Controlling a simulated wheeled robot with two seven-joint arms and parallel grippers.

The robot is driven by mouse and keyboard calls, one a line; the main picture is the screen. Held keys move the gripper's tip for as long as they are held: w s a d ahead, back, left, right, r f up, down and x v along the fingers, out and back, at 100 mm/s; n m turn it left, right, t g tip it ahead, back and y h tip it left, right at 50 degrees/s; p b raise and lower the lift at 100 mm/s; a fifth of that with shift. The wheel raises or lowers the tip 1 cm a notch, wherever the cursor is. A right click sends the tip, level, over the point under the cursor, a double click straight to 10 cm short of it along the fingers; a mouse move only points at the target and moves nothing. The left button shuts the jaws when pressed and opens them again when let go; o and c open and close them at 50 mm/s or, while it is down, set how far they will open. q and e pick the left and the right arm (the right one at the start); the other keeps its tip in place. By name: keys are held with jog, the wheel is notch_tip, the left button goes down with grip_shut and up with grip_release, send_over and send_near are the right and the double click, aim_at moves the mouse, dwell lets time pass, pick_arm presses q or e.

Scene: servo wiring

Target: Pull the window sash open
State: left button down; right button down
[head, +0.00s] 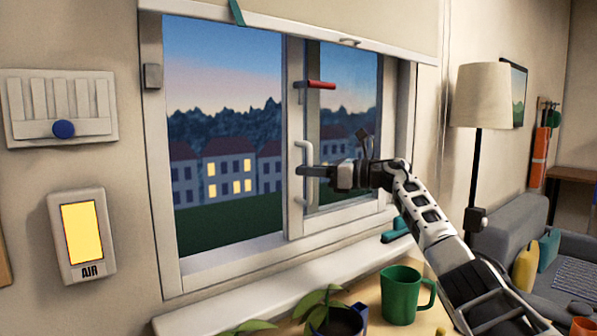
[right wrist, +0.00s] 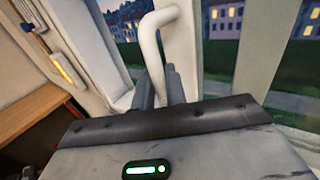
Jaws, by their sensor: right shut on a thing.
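The window sash (head: 345,218) is the white-framed pane in the right half of the window, with its upright edge near the middle. A white bar-shaped pull handle (head: 303,148) stands on that upright. My right gripper (head: 304,171) reaches in from the right and is shut on the handle's lower part. In the right wrist view the dark fingers (right wrist: 163,88) close at the white handle (right wrist: 150,45). A red lever (head: 316,84) sticks out sideways above the handle. I cannot tell how far the sash stands open. My left gripper is not in view.
A green mug (head: 402,296) and a potted plant (head: 338,320) stand below the sill (head: 270,310). A rolled blind (head: 300,27) hangs above the window. A yellow-lit AIR panel (head: 82,236) and a slider panel (head: 60,108) are on the left wall. A floor lamp (head: 482,95) stands right.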

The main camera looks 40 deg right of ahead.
jog(key=c, duration=1.5)
grip_release()
jog(key=shift+d, duration=0.1)
